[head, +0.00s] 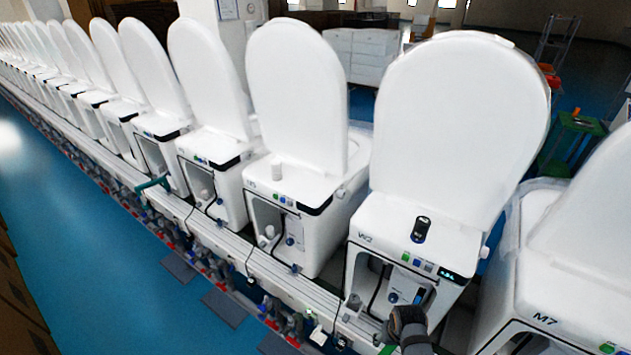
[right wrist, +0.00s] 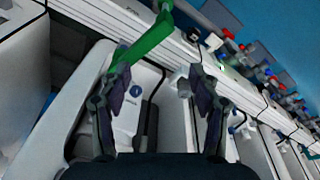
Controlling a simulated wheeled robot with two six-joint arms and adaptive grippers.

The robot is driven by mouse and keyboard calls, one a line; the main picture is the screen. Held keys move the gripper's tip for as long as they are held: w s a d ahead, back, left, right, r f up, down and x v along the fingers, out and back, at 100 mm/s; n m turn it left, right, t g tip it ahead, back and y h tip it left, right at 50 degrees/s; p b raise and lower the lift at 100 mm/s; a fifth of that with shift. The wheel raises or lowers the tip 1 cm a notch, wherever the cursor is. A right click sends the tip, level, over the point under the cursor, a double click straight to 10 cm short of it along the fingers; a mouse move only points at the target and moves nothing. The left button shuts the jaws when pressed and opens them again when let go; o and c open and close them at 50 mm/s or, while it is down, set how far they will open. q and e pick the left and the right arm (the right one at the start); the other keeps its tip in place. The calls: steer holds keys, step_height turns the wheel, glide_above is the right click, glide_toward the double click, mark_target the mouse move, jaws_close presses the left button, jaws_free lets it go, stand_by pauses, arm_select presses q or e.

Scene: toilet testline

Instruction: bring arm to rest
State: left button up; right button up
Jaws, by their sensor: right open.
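My right gripper is open and empty in the right wrist view (right wrist: 162,88), its two dark fingers apart. Behind the fingers is the open rear compartment of a white toilet (right wrist: 128,125) with a round blue knob (right wrist: 137,143). A dark grey part of my arm (head: 408,325) shows at the bottom of the head view, in front of the toilet marked W2 (head: 385,235); its fingertips cannot be made out there. My left gripper is not in view.
A long row of white toilets (head: 192,150) with raised lids stands along a line rail (head: 225,240). A dark cylinder (head: 421,229) stands on W2. A green bar (right wrist: 146,42) crosses near the fingers. Blue floor (head: 90,235) is clear at left.

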steer(key=s+d+r+n+t, duration=0.1)
steer(key=s+d+r, duration=0.2)
steer(key=s+r, duration=1.15)
step_height(320, 180, down, 29)
steer(key=d+b, duration=0.2)
steer(key=b, duration=0.2)
arm_select(q)
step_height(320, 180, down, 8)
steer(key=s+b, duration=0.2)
steer(key=b, duration=0.1)
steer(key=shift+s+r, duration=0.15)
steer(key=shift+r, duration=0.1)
arm_select(e)
steer(key=s+d+f+g, duration=0.1)
steer(key=s+f+g, duration=0.1)
steer(key=s+f, duration=1.7)
steer(key=shift+d+f, duration=0.25)
steer(key=shift+f, duration=0.1)
